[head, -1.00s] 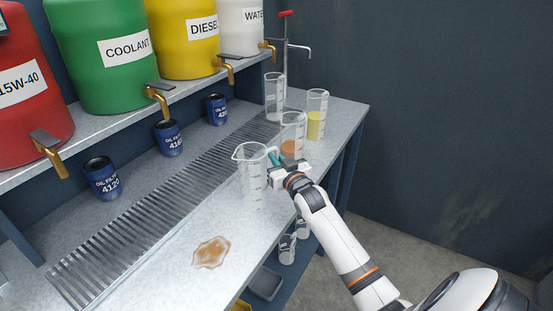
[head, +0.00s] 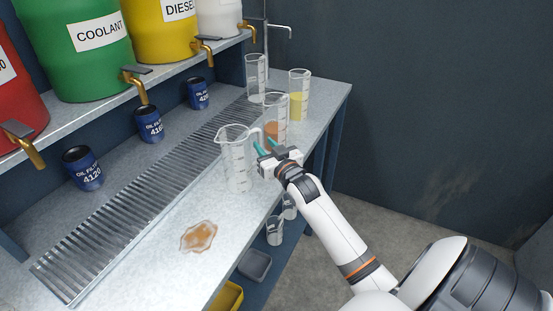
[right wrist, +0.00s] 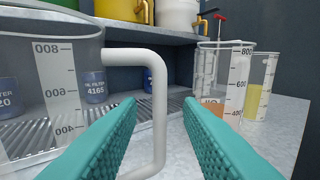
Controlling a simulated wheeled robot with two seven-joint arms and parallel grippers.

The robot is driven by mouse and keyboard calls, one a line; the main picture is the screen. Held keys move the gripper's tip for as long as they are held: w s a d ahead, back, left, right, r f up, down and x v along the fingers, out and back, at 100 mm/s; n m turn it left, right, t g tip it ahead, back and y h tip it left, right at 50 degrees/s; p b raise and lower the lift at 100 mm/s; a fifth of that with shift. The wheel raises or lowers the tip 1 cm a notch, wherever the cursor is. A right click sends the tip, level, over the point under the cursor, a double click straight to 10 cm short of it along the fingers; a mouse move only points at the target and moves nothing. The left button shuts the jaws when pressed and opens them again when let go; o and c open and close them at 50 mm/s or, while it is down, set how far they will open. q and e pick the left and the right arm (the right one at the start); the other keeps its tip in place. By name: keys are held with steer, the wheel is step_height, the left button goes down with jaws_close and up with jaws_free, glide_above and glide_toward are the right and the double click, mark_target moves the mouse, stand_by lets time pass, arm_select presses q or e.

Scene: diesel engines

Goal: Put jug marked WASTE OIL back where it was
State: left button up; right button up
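A clear measuring jug (head: 236,160) with a white handle stands upright and looks empty on the bench near its front edge. No WASTE OIL mark can be read on it. My right gripper (head: 266,147) is open at the handle side of the jug. In the right wrist view its teal fingers (right wrist: 160,125) are spread wide, with the jug handle (right wrist: 158,105) in the gap ahead, touching neither finger visibly. The jug's body (right wrist: 45,85) fills the left of that view. My left gripper is not in view.
Close behind stand a beaker of brownish liquid (head: 276,120), a beaker of yellow liquid (head: 299,97) and a clear beaker (head: 257,78). A slotted drain grate (head: 150,190) runs along the bench (head: 185,205). A brown spill (head: 198,236) lies in front. Several blue oil filters (head: 150,124) stand behind.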

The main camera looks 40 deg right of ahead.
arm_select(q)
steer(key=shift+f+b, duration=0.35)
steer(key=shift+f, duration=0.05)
arm_select(e)
steer(key=s+a, duration=0.1)
steer(key=s, duration=0.7)
steer(key=shift+a, duration=0.35)
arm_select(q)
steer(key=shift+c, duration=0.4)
